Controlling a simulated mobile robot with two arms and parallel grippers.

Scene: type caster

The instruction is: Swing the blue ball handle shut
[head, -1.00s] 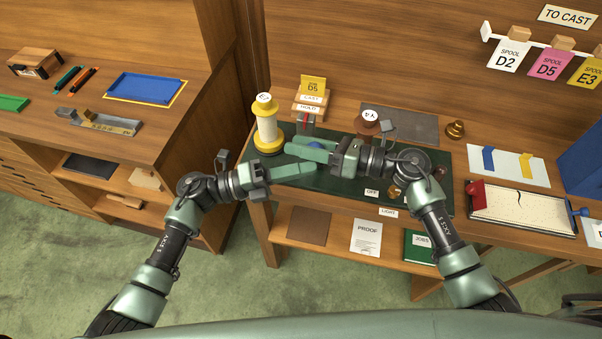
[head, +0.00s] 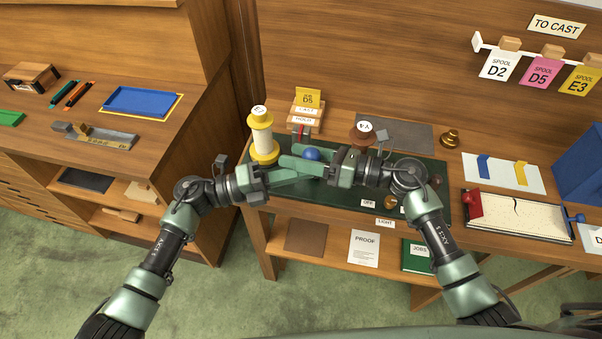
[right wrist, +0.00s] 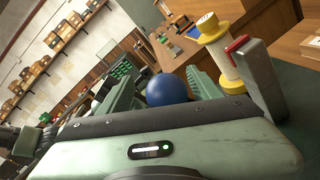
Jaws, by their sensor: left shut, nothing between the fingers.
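The blue ball handle (head: 312,153) is at the caster on the dark green bench mat, behind my fingers. In the right wrist view the blue ball (right wrist: 167,89) sits between my right gripper's two spread fingers. My right gripper (head: 308,162) reaches in from the right at the ball; whether its fingers press on the ball is unclear. My left gripper (head: 300,176) is shut and empty, reaching in from the left just in front of the right fingers. The handle's arm below the ball is hidden.
A yellow-and-white spool (head: 262,137) stands close left of the grippers. A brass weight (head: 449,138) and a sand tray (head: 520,216) are at right.

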